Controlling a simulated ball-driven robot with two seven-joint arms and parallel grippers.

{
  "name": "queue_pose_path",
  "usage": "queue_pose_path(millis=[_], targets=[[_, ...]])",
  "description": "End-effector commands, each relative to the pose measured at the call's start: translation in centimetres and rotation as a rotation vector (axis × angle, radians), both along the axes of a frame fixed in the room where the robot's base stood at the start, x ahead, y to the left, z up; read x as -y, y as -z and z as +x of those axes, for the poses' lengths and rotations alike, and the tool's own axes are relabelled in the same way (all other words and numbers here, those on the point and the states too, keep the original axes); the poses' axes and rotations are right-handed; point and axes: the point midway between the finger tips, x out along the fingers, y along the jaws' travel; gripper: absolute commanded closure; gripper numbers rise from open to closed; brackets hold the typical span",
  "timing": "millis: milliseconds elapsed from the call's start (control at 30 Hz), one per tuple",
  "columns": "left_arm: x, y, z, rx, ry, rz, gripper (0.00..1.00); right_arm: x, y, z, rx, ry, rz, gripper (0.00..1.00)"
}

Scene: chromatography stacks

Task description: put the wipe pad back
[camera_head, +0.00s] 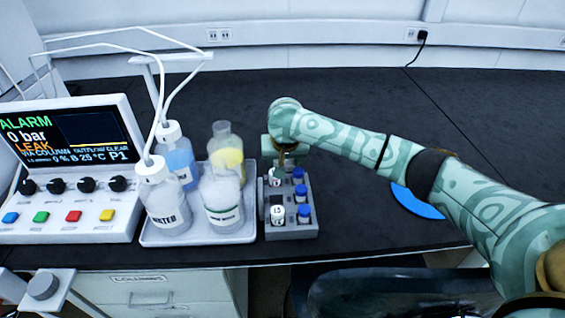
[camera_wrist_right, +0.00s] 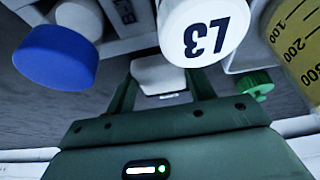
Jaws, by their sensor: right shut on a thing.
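In the head view the pad cannot be made out; the gripper and rack hide that spot. Whether the pad touches the bench I cannot tell. A white cap marked L3 (camera_wrist_right: 205,30) and a blue cap (camera_wrist_right: 56,57) are close to the fingers. My left gripper is not in view.
A white tray (camera_head: 196,238) with several bottles stands left of the rack, beside the alarm console (camera_head: 68,165). A green cap (camera_wrist_right: 252,84) shows right of the fingers. A blue disc (camera_head: 418,203) lies partly under my right arm. The dark bench behind is clear.

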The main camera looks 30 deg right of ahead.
Motion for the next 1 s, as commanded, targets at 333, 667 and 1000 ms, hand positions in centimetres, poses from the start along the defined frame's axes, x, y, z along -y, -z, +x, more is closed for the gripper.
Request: queue_pose_path(millis=[333,667,1000], targets=[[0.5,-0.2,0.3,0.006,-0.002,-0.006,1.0,0.0,0.0,0.0,0.0,0.0,-0.001,0.25],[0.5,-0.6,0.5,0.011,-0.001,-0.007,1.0,-0.1,-1.0,-0.2,0.001,0.0,0.0,0.25],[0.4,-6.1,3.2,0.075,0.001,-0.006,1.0,-1.3,-8.4,-2.6,0.007,-0.001,0.001,0.25]])
